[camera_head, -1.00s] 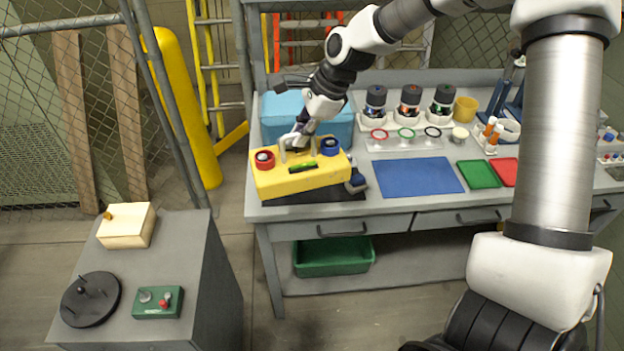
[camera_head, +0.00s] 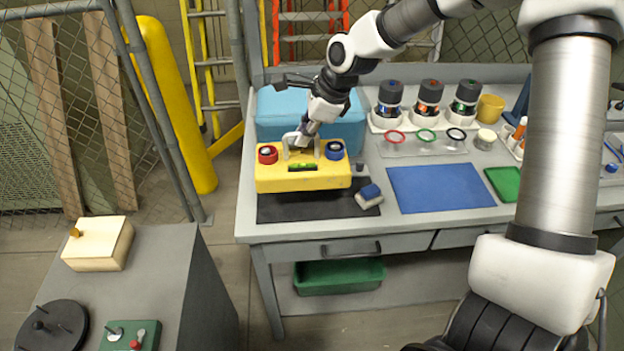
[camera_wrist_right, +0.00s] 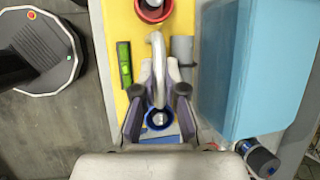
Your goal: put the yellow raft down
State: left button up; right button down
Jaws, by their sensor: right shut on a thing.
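The yellow raft (camera_head: 302,178) is a block with a red ring, a blue ring, a green level and a pale handle on top. It is over the back part of a black mat (camera_head: 300,209) at the bench's left end. It looks level; I cannot tell whether it touches the mat. My right gripper (camera_head: 303,139) is shut on the raft's handle from above. In the right wrist view the fingers (camera_wrist_right: 157,98) flank the handle (camera_wrist_right: 158,65), with the yellow raft top (camera_wrist_right: 122,25) beneath. My left gripper is not in view.
A light-blue box (camera_head: 275,105) stands close behind the raft. A blue-and-grey block (camera_head: 369,196) lies right of the mat, with a blue mat (camera_head: 440,188) beyond. Jars (camera_head: 428,102) stand at the back. A side cabinet (camera_head: 165,270) is at the lower left.

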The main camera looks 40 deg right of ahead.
aim_at(307, 159)
jog(key=f, duration=0.7)
jog(key=shift+s+a, duration=0.1)
jog(key=shift+s, duration=0.1)
jog(key=shift+w+f, duration=0.1)
jog(key=shift+f, duration=0.35)
jog(key=c, duration=1.2)
grip_release()
jog(key=p+v, duration=0.1)
jog(key=v, duration=0.2)
jog(key=shift+r, duration=0.45)
jog(key=b+v, duration=0.1)
jog(key=v, duration=0.6)
jog(key=shift+s+r, duration=0.1)
jog(key=shift+s, duration=0.2)
jog(key=shift+s+d+r, duration=0.1)
jog(key=shift+d+r, duration=0.15)
jog(key=shift+r, duration=0.2)
